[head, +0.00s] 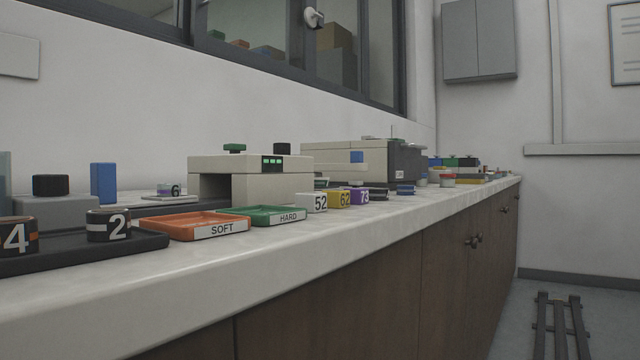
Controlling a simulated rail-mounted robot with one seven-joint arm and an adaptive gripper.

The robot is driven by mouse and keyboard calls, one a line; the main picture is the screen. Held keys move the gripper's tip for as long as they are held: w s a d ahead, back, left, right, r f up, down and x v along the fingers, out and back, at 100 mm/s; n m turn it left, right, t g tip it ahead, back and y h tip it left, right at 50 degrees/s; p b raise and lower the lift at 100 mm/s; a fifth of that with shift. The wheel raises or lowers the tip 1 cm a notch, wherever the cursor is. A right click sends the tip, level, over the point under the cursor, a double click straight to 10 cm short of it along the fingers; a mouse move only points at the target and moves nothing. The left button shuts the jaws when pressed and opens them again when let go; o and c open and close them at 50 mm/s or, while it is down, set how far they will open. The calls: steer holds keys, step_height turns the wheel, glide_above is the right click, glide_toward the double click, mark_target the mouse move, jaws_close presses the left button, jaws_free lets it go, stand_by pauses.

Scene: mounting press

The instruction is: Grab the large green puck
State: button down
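I cannot pick out a large green puck for certain. A small dark green piece (234,148) sits on top of the white boxy machine (250,166), and I cannot tell whether it is a puck or a knob. Small green shapes (450,161) also show far along the counter, too small to identify. Two dark numbered pucks, marked 4 (17,237) and 2 (109,225), stand on a black tray (80,251) at the left. My gripper is not in view.
An orange SOFT tray (185,224) and a green HARD tray (262,214) lie near the counter's front edge. Blocks marked 52 (312,203), 62 (340,199) and 73 (360,196) stand right of them. The counter's front strip (250,262) is clear. Floor rails (560,325) show lower right.

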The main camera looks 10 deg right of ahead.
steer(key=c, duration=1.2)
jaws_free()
